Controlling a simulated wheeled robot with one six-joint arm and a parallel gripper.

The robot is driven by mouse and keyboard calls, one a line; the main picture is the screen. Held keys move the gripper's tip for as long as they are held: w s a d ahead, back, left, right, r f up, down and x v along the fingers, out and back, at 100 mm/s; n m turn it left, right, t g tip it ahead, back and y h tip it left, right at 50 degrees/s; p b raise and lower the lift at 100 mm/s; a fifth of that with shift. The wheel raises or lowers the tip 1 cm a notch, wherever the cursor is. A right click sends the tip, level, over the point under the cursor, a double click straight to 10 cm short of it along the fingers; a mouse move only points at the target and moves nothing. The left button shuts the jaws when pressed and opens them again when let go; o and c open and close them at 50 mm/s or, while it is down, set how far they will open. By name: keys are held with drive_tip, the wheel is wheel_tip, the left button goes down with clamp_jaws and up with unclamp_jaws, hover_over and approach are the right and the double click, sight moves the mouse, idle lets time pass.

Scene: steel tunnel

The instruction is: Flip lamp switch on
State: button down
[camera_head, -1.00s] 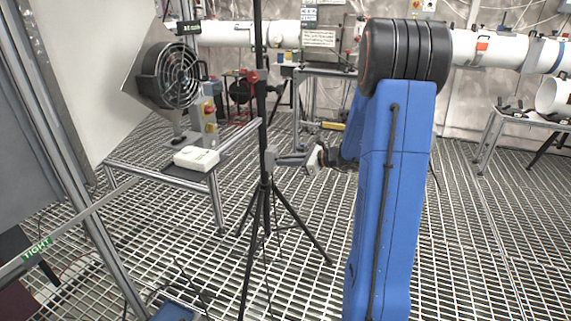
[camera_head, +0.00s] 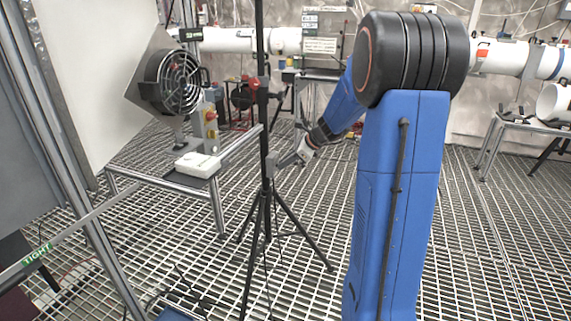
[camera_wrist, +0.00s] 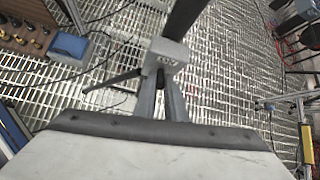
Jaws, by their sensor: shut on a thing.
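A small pale grey box (camera_wrist: 170,52) with dark lettering sits on a black pole in the wrist view; I take it for the lamp switch, but its lever is hard to make out. In the head view the box (camera_head: 271,164) is small, on the pole of a black tripod (camera_head: 264,205). My gripper (camera_head: 282,163) reaches it from the right, pointing down and left. In the wrist view my gripper (camera_wrist: 161,72) is shut at the box's near side, and hides that face.
Left of the tripod, a metal-framed table (camera_head: 165,178) holds a black fan (camera_head: 180,82), a control box with a red button (camera_head: 210,122) and a white box (camera_head: 198,163). The floor is metal grating. White pipes run along the back. Open grating lies on the right.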

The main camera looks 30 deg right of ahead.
idle(0.3)
drive_tip(key=c, duration=1.8)
unclamp_jaws()
drive_tip(key=v, duration=1.7)
drive_tip(key=shift+s, duration=0.15)
drive_tip(key=shift+r, duration=0.1)
drive_tip(key=s+a+f+n+g+h, duration=0.1)
drive_tip(key=s+a+n, duration=0.5)
drive_tip(key=a, duration=0.3)
drive_tip(key=s+a+f+n+g, duration=0.1)
drive_tip(key=s+a+n+g, duration=0.1)
drive_tip(key=s+a+n, duration=0.55)
drive_tip(key=s+a+f+n+h, duration=0.1)
drive_tip(key=s+a+f+n, duration=0.2)
drive_tip(key=s+n, duration=0.3)
drive_tip(key=s+a+f+n+h, duration=0.2)
drive_tip(key=s+a+n, duration=0.3)
drive_tip(key=s, duration=0.5)
drive_tip(key=shift+s+f+n+h, duration=0.25)
drive_tip(key=shift+f+n+h, duration=0.05)
drive_tip(key=shift+f+n, duration=0.7)
